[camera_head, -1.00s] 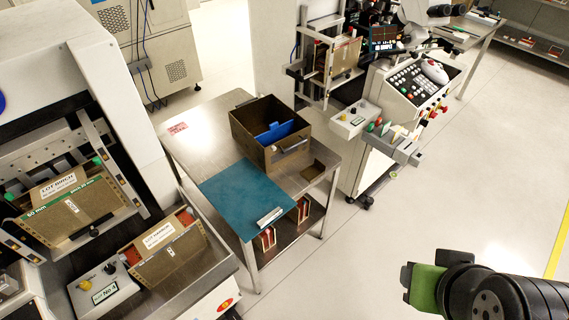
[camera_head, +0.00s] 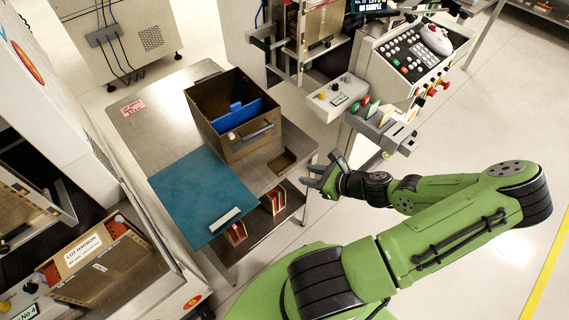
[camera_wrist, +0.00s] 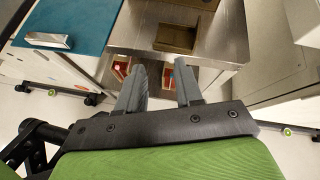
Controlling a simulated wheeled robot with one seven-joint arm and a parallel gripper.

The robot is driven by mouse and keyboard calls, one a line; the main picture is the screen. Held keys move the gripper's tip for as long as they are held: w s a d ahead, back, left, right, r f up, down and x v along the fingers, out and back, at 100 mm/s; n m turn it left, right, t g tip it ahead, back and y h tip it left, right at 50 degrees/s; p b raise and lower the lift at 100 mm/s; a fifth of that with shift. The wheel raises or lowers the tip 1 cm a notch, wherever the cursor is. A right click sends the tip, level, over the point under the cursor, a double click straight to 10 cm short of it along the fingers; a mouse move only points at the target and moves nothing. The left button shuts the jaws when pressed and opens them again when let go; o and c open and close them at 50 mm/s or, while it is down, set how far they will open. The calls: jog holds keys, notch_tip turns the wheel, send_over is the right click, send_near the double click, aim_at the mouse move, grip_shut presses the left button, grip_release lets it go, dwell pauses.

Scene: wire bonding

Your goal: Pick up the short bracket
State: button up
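A small pale metal piece (camera_head: 224,219) lies at the front edge of the teal mat (camera_head: 197,187) on the steel table. It also shows in the wrist view (camera_wrist: 48,41) at upper left; it may be the short bracket, but I cannot tell for sure. My gripper (camera_head: 316,178) is in front of the table's right corner, right of the mat and apart from the metal piece. In the wrist view my gripper (camera_wrist: 160,82) has its two grey fingers apart with nothing held between them.
A brown bin (camera_head: 248,148) with a blue divider (camera_head: 236,115) stands on the table (camera_head: 150,128). A small shallow brown tray (camera_head: 283,162) sits at the table's right corner. Red-and-white items stand on the lower shelf.

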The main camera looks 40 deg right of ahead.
aim_at(291, 152)
jog(key=w+d+f+m+h+b, duration=0.1)
jog(key=w+f, duration=0.1)
jog(key=w, duration=0.2)
jog(key=w+d+f+m+t+b, duration=0.1)
jog(key=w+f+m+b, duration=0.1)
jog(key=w, duration=0.3)
jog(key=w+d+f+m+t+h+b, duration=0.1)
jog(key=w+d+f+b, duration=0.1)
jog(key=w, duration=0.2)
jog(key=shift+w+m+h, duration=0.25)
jog(key=shift+m+h, duration=0.05)
jog(key=shift+r, duration=0.15)
grip_shut()
